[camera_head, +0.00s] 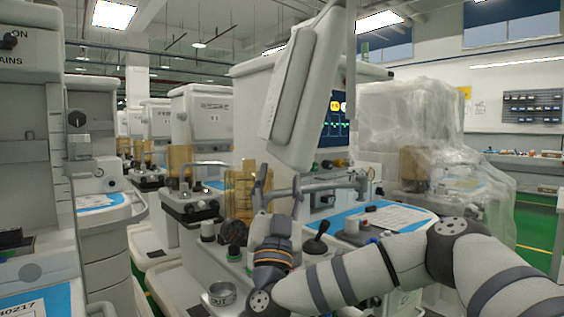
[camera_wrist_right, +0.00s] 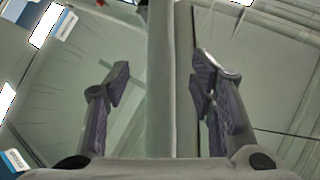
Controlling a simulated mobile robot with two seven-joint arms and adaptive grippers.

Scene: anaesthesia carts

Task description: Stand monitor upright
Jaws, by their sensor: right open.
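The monitor (camera_head: 305,85) is a pale grey-white panel in the upper middle of the head view. It is tilted, its top leaning to the right, and I see it from its back and edge. My right gripper (camera_head: 280,184) is just below its lower edge, fingers pointing up. In the right wrist view the gripper (camera_wrist_right: 160,72) is open, with dark ridged pads apart. A long pale grey-green bar (camera_wrist_right: 172,95), probably the monitor's edge, runs upright between the fingers in that view. Whether a finger touches it I cannot tell. My left gripper is not in view.
A cart with a blue top (camera_head: 350,219), black lever (camera_head: 317,240) and metal rail lies below and beside my right gripper. A plastic-wrapped machine (camera_head: 405,115) stands at the right. Further carts (camera_head: 200,115) line the left. A dark screen (camera_head: 337,125) is behind the monitor.

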